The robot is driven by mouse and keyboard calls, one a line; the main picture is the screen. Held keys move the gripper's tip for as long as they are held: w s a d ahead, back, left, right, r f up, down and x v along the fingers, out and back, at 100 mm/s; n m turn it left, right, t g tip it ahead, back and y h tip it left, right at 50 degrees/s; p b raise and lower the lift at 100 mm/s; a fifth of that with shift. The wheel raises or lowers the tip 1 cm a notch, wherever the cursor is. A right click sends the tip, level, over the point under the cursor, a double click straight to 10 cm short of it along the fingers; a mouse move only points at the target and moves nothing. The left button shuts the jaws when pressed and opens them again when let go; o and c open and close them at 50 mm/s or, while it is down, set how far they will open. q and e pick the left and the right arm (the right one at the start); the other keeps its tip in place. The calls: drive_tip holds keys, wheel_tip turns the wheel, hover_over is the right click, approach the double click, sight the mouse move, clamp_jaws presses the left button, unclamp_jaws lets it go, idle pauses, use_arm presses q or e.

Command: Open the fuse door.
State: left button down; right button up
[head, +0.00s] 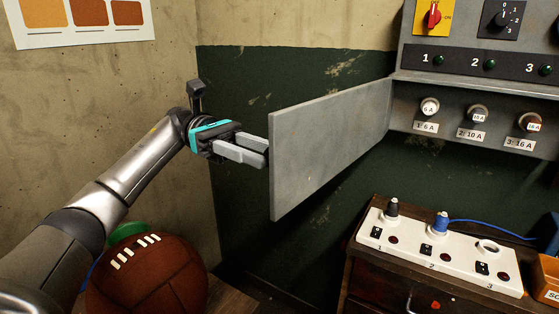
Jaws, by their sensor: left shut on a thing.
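The fuse door (328,140) is a flat grey metal panel. It stands swung out to the left of the grey fuse box (396,105), with its far edge at the box's left side. The fuse row behind it is exposed. My left gripper (266,155) is at the door's free left edge, shut on the door. The fingertips are partly hidden at that edge. My right gripper is not in view.
A white socket strip (395,238) with plugs lies on a dark wooden cabinet (365,275) below the box. A brown leather ball (150,280) sits at lower left, under my left arm. Fuses (430,107) line the box.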

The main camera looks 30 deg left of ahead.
use_arm(q)
drive_tip(key=shift+w+a+r+m+g, duration=0.1)
drive_tip(key=shift+w+a+m+g, duration=0.15)
drive_tip(key=shift+a, duration=0.35)
drive_tip(key=shift+w+a+r+m+g, duration=0.15)
drive_tip(key=shift+a+g, duration=0.2)
drive_tip(key=shift+a, duration=0.2)
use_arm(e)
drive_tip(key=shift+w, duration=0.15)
use_arm(q)
drive_tip(key=shift+f, duration=0.1)
drive_tip(key=c, duration=0.9)
unclamp_jaws()
drive_tip(key=shift+s, duration=0.1)
drive_tip(key=o, duration=0.4)
drive_tip(key=shift+f, duration=0.1)
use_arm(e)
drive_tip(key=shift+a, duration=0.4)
use_arm(q)
wheel_tip(320, 180, up, 20)
drive_tip(key=p, duration=0.4)
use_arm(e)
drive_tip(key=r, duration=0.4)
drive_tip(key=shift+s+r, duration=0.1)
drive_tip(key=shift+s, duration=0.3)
